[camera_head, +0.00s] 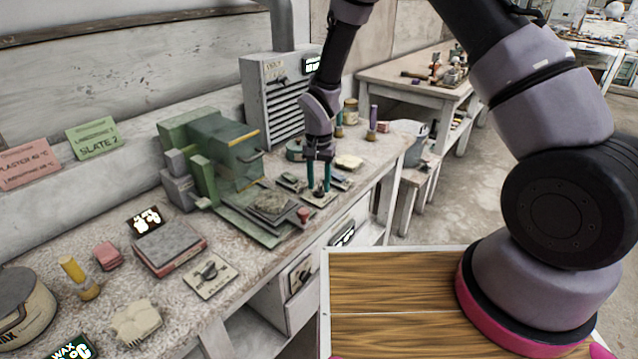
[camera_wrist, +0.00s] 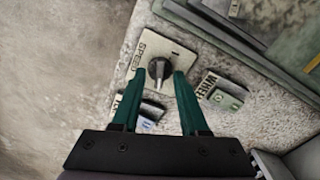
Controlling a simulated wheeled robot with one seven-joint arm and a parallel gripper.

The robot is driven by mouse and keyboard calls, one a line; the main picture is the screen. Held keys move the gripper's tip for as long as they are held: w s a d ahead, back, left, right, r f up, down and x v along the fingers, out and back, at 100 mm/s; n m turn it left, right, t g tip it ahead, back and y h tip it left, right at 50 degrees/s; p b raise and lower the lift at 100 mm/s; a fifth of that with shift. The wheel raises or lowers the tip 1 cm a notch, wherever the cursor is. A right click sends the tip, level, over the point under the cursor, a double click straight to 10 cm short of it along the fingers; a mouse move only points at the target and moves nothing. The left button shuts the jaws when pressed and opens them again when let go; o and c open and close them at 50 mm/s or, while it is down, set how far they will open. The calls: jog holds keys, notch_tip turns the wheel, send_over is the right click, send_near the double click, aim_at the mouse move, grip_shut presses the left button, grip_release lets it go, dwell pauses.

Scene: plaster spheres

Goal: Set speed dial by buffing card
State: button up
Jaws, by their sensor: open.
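The speed dial is a dark knob (camera_wrist: 157,70) on a pale plate marked SPEED (camera_wrist: 158,42); the plate also shows in the head view (camera_head: 322,200). My gripper (camera_wrist: 158,76) is open over the plate, its teal fingers either side of the knob with gaps visible. In the head view my gripper (camera_head: 319,190) points down at the dial. Whether the fingertips are level with the knob is unclear. A green wall card (camera_head: 93,138) reads "SLATE 2" under a line ending in a small numeral. Neither card's heading is readable.
A green machine (camera_head: 205,150) stands behind the dial, with flat plates in front. A WHEEL label (camera_wrist: 209,86) lies right of the dial. Another dial plate (camera_head: 211,279) sits nearer me on the bench, by a grey-topped block (camera_head: 170,247). A louvred box (camera_head: 275,98) stands behind.

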jog(key=shift+f, duration=0.15)
grip_shut()
jog(key=shift+n, duration=0.4)
jog(key=n, duration=0.6)
jog(key=shift+n, duration=0.3)
jog(key=n, duration=0.6)
jog(key=shift+n, duration=0.3)
